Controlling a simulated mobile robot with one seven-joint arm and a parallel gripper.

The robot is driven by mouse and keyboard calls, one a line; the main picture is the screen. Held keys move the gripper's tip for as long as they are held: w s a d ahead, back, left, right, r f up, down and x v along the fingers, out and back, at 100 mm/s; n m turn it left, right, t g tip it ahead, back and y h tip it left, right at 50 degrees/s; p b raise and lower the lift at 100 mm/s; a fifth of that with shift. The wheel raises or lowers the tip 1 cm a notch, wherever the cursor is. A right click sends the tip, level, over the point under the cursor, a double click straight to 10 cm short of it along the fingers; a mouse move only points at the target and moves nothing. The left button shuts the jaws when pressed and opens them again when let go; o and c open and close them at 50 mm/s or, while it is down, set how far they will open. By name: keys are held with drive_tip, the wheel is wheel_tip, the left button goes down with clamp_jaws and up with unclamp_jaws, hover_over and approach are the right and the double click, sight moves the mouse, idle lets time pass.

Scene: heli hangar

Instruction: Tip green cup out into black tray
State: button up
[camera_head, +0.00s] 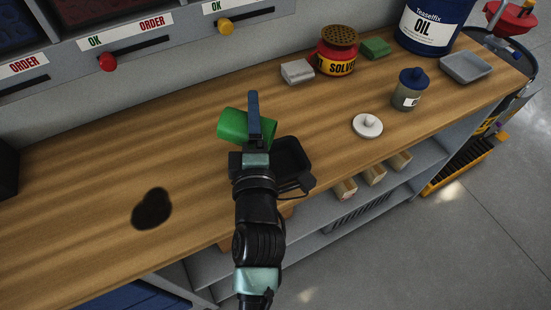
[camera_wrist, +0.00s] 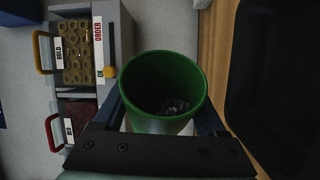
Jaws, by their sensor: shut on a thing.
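The green cup (camera_head: 232,124) is held above the wooden bench and looks tilted in the head view. My gripper (camera_head: 254,118) is shut on it, one finger on each side in the wrist view (camera_wrist: 163,112). The wrist view looks into the cup's open mouth (camera_wrist: 163,68), where small grey pieces lie at the bottom. The black tray (camera_head: 293,158) sits on the bench just right of my gripper, partly hidden by my wrist. A black area at the right of the wrist view looks like the same tray (camera_wrist: 280,80).
A white lidded dish (camera_head: 367,126), a small blue-capped jar (camera_head: 408,92), a red solvent can (camera_head: 337,55) and a grey tray (camera_head: 466,67) stand to the right. A dark blot (camera_head: 152,208) marks the bench at left. Drawers with coloured knobs (camera_head: 108,62) line the back.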

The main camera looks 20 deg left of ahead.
drive_tip(key=shift+d+r+m+t+b, duration=0.3)
drive_tip(key=shift+m+b, duration=0.45)
drive_tip(key=shift+b, duration=0.15)
drive_tip(key=shift+d+r+m+t+b, duration=0.2)
drive_tip(key=shift+m+t+b, duration=0.1)
drive_tip(key=shift+m+b, duration=0.55)
idle(0.4)
drive_tip(key=shift+a+n, duration=0.1)
drive_tip(key=shift+n, duration=0.2)
drive_tip(key=shift+f+n+p, duration=0.2)
drive_tip(key=shift+n+p, duration=0.1)
drive_tip(key=shift+p, duration=0.15)
drive_tip(key=shift+d+r+m+b, duration=0.2)
drive_tip(key=shift+r+m+b, duration=0.05)
drive_tip(key=shift+m+b, duration=0.45)
idle(0.3)
drive_tip(key=shift+a+f, duration=0.1)
idle(0.5)
